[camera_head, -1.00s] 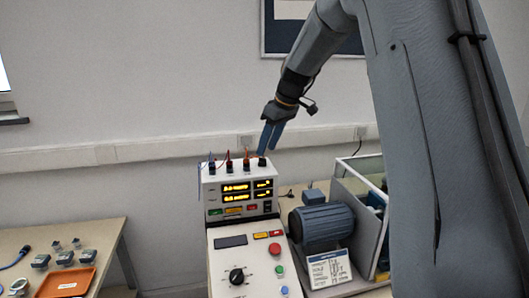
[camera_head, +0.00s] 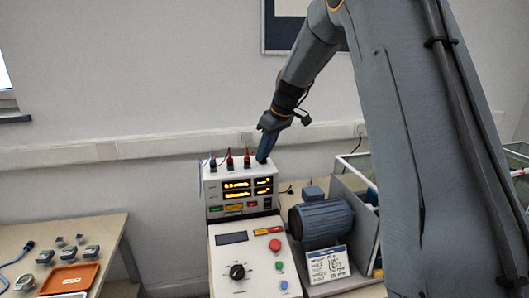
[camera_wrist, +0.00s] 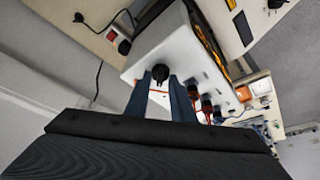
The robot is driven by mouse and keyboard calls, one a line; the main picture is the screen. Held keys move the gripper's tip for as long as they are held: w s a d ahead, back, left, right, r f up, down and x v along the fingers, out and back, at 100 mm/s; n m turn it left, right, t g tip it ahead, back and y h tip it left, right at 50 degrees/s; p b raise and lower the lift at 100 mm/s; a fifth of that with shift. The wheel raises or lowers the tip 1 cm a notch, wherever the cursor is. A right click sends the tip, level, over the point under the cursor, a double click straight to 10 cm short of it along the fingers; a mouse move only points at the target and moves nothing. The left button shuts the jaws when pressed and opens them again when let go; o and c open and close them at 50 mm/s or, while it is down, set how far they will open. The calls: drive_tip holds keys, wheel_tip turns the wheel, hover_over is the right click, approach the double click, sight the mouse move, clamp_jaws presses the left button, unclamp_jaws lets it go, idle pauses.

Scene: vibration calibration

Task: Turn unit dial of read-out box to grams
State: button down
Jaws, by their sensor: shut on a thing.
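The read-out box (camera_head: 240,176) is white with lit yellow displays and stands at the back of the bench. A black dial knob sits at the right end of its top. In the head view my gripper (camera_head: 262,158) hides this knob. In the wrist view the knob (camera_wrist: 160,73) shows between the two blue fingers of my gripper (camera_wrist: 160,80), which is shut on it. I cannot read any unit marks around the knob or tell its setting.
Coloured plugs with leads (camera_head: 230,161) stand on the box's top, left of my gripper. A control panel with a black knob (camera_head: 237,272) lies in front. A blue-grey motor (camera_head: 320,222) is at the right. An orange tray (camera_head: 70,278) lies on the left table.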

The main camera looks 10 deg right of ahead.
drive_tip(key=shift+m, duration=0.4)
drive_tip(key=m, duration=0.1)
drive_tip(key=m+h, duration=0.1)
drive_tip(key=m, duration=0.1)
drive_tip(key=shift+s+a+m+t+h, duration=0.1)
drive_tip(key=shift+a+m+t+h, duration=0.1)
drive_tip(key=shift+m+t+h, duration=0.15)
drive_tip(key=m+h, duration=0.1)
drive_tip(key=m, duration=0.2)
drive_tip(key=shift+a+m, duration=0.1)
drive_tip(key=shift+m, duration=0.15)
drive_tip(key=m+h+b, duration=0.1)
drive_tip(key=m, duration=0.2)
drive_tip(key=shift+a+m+h, duration=0.1)
drive_tip(key=shift+m+h, duration=0.2)
drive_tip(key=shift+h, duration=0.05)
drive_tip(key=m+h+b, duration=0.1)
drive_tip(key=m+b, duration=0.2)
drive_tip(key=m, duration=0.1)
drive_tip(key=shift+a, duration=0.1)
drive_tip(key=shift+m+g+h, duration=0.3)
drive_tip(key=shift+g, duration=0.15)
drive_tip(key=c, duration=1.5)
unclamp_jaws()
drive_tip(key=shift+c, duration=0.2)
